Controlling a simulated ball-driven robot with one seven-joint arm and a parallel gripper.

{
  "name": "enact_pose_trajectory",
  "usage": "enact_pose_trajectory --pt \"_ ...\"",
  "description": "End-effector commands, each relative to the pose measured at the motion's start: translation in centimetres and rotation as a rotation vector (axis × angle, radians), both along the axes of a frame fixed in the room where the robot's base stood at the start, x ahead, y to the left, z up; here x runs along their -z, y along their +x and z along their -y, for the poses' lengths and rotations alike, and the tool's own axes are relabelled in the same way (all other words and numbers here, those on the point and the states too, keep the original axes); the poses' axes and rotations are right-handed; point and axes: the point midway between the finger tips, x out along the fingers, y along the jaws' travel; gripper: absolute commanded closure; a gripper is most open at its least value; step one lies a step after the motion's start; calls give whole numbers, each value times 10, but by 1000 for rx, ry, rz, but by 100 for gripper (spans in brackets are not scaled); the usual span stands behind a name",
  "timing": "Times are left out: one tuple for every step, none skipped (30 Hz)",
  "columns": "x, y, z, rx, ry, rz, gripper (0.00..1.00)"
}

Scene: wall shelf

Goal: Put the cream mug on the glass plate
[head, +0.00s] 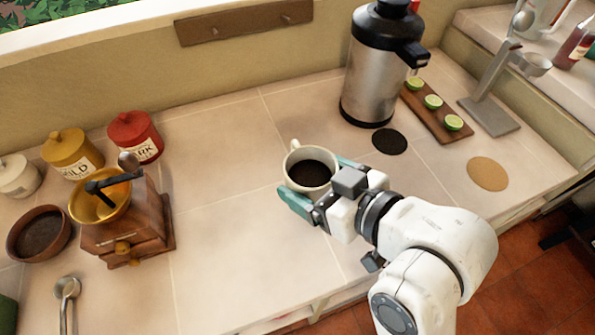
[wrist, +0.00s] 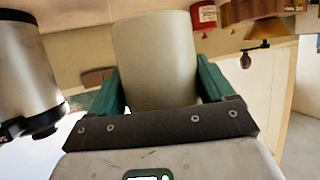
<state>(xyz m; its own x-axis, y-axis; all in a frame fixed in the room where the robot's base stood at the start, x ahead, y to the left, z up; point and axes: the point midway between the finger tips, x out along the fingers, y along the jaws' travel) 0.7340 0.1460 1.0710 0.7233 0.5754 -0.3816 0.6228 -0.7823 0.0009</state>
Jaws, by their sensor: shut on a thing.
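The cream mug (head: 290,172) is upright with dark contents, its handle toward the back left, near the middle of the counter in the head view. My gripper (head: 313,178) is shut on the mug's body, with one green finger on each side. In the wrist view the mug (wrist: 153,60) fills the space between the green fingers of my gripper (wrist: 160,85). I cannot tell whether the mug's base touches the counter. I make out no glass plate in either view.
A steel dispenser (head: 367,85) stands behind on the right, beside a black coaster (head: 389,142). A cork coaster (head: 487,174), a board with lime halves (head: 438,120) and a metal stand (head: 490,115) are farther right. A coffee grinder (head: 128,230) stands left; the counter between is clear.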

Motion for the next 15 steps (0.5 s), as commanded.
enact_pose_trajectory --pt "-8 -2 2 0 0 -1 76" --pt "-8 -3 3 1 1 -2 76" --pt "-9 -4 5 0 1 -2 76" --pt "-9 -5 6 -1 1 -2 76" --pt "-10 -6 7 -1 1 -2 76" --pt "-11 -7 9 -1 1 -1 76" --pt "-12 -7 10 0 1 -2 76" --pt "-12 -8 11 0 1 -2 76" --pt "-13 -10 12 0 1 -2 76" --pt "-13 -10 13 -1 1 -1 76" --pt "-14 -11 14 0 1 -1 76" --pt "-14 -12 16 1 1 -1 76" --pt "-15 -13 17 1 1 -2 76" --pt "-15 -14 18 1 1 -2 76" --pt "-16 -15 20 0 1 -1 76"
